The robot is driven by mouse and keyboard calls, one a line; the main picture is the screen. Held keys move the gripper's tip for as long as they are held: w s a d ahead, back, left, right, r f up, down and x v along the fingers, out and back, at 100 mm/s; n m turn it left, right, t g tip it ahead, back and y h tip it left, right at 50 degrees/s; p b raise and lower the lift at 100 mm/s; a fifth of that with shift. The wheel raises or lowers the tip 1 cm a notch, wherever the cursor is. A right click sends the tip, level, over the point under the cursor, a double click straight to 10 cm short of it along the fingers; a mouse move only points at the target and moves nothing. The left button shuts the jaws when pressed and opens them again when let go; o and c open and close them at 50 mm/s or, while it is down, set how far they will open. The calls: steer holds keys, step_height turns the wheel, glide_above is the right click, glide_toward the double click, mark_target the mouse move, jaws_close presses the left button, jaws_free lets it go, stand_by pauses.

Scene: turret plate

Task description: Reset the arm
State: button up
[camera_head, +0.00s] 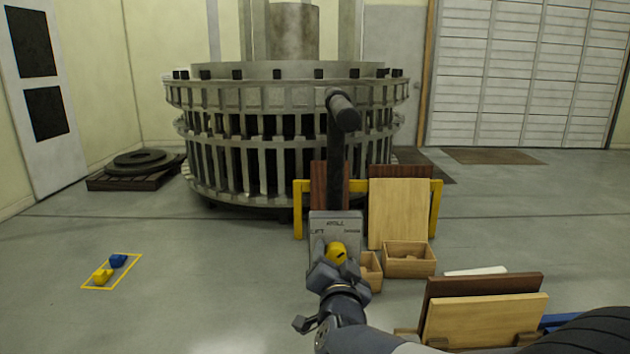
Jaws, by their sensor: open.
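My arm reaches in from the bottom right, and my gripper (334,268) points away from me at the bottom middle. Its jaws are open. A yellow part (337,250) shows just beyond the jaws, in front of a grey lettered panel (335,222). I cannot tell whether the jaws touch the yellow part, and the gripper hides its lower side. A black post with a thick crosswise handle (343,112) rises behind the panel. The large grey ring-shaped turret (220,95) stands beyond.
A yellow frame (436,212) holds wooden boards (398,212), with open wooden boxes (409,262) in front. More boards (484,318) stand in a rack at the lower right. Small blue (117,260) and yellow (102,276) pieces lie in a yellow floor outline. The left floor is mostly clear.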

steer(key=n+p, duration=0.5)
steer(key=shift+r, duration=0.2)
steer(key=shift+f+n+p, duration=0.15)
steer(key=shift+n+p, duration=1.05)
